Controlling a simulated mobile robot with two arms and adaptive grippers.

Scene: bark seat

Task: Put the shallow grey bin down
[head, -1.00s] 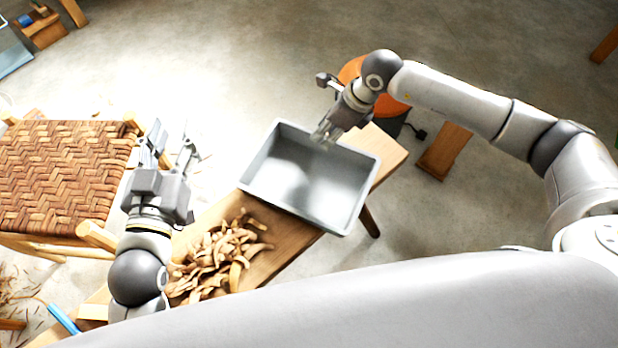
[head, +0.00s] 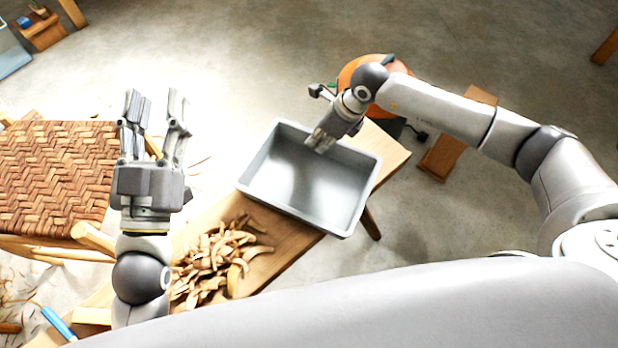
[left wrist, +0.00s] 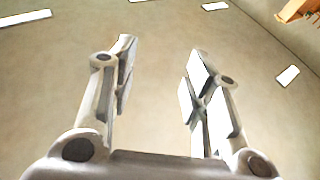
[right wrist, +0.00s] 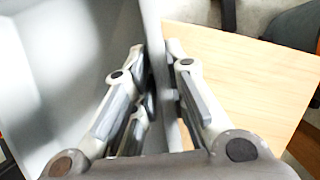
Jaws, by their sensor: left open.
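The shallow grey bin (head: 273,189) is over the wooden bench, level and looking empty. I cannot tell for sure whether its base touches the bench. My right gripper (head: 320,141) is at the bin's far rim. In the right wrist view, the fingers (right wrist: 158,62) are on either side of the bin wall (right wrist: 75,40), closed on it. My left gripper (head: 154,105) is open and empty, left of the bin and apart from it.
The bench (head: 391,147) runs diagonally under the bin, with a pile of curved bark strips (head: 220,257) on its near part. A woven seat (head: 55,175) stands at the left. An orange round thing (head: 357,72) is behind my right gripper. A blue-handled tool (head: 58,322) lies at lower left.

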